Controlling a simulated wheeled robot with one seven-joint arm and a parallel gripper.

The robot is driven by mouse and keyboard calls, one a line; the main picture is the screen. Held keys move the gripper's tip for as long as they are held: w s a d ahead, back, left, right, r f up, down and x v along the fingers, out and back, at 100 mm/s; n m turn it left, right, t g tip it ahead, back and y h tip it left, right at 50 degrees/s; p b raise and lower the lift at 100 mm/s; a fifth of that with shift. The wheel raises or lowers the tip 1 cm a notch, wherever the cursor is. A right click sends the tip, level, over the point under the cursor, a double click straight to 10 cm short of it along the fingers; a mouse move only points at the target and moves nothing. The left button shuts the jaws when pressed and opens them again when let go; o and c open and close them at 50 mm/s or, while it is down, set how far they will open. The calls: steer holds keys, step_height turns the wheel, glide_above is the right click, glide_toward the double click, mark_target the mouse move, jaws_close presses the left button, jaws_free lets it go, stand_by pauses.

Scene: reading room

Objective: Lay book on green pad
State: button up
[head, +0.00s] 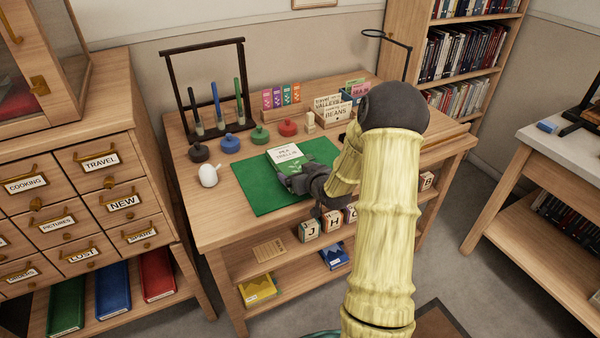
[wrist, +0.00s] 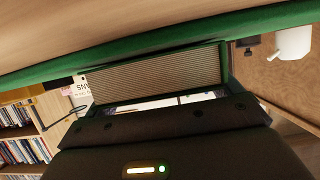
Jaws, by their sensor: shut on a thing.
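The book (head: 288,153), with a white and green cover, is over the back part of the green pad (head: 250,197) on the desk. My gripper (head: 290,176) is shut on its near edge. In the wrist view the book's page block (wrist: 160,75) lies flat between dark green covers, held by my gripper (wrist: 165,108). The pad's edge shows as a green band (wrist: 50,72) close alongside the book. I cannot tell whether the book touches the pad. My gripper hides part of the book's near side.
A white pot (head: 208,175) stands left of the pad. Black, blue, green and red round-knobbed items, including the red one (head: 287,127), line the pad's back. A dark rack (head: 215,95) and bean-card box (head: 333,108) stand behind. The pad's front left is bare.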

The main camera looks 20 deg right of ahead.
steer(key=o, duration=1)
steer(key=shift+f, duration=0.1)
steer(key=shift+c, duration=0.2)
steer(key=v, duration=1.2)
steer(key=shift+p, duration=0.45)
